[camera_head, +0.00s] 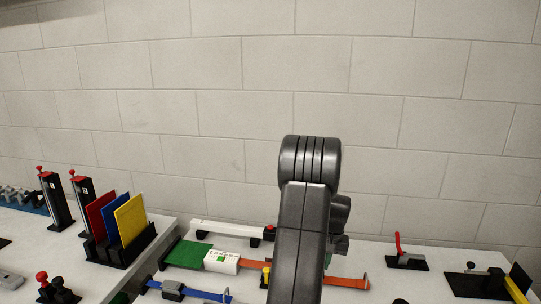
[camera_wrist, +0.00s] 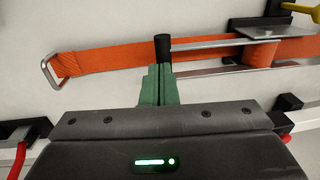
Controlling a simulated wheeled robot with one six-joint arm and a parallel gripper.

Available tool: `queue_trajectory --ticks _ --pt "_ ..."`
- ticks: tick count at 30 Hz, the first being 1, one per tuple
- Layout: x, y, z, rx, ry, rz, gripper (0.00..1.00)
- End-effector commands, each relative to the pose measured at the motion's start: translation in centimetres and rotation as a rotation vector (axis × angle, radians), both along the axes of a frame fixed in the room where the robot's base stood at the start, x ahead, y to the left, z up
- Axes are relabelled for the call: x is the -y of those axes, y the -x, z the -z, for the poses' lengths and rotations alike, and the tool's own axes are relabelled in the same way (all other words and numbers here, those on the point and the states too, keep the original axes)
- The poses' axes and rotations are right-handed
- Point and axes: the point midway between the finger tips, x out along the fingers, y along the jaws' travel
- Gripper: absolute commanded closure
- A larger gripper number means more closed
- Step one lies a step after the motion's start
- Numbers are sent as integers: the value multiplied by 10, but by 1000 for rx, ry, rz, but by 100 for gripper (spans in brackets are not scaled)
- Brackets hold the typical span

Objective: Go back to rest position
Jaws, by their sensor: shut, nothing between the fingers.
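My gripper (camera_wrist: 157,88) shows in the wrist view with its green fingers shut together and nothing between them. It is over the white table, close to an orange strap (camera_wrist: 110,58) with a metal loop at its left end. A dark upright peg (camera_wrist: 162,48) appears just beyond the fingertips; I cannot tell if they touch it. In the head view my arm rises in front of the table and hides part of it. The gripper itself cannot be made out there.
A black rack (camera_head: 118,250) with red, blue and yellow plates stands left. A block wall (camera_head: 215,120) stands behind.

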Motion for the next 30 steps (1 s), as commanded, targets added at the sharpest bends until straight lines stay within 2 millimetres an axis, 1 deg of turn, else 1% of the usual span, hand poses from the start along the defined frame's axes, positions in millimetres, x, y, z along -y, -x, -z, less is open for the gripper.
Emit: queue_trajectory --ticks 2,5,11,17,25,27,30 --pt "0 1 -4 -1 0 0 100" --pt "-1 3 -16 1 0 -1 100" --pt "-1 7 -52 8 3 -2 100" --pt "7 9 -87 9 3 -1 100" --pt "17 11 -141 9 3 -2 100" --pt "12 12 -120 -4 -1 -4 100" --pt "8 11 -101 -3 -1 -3 100"
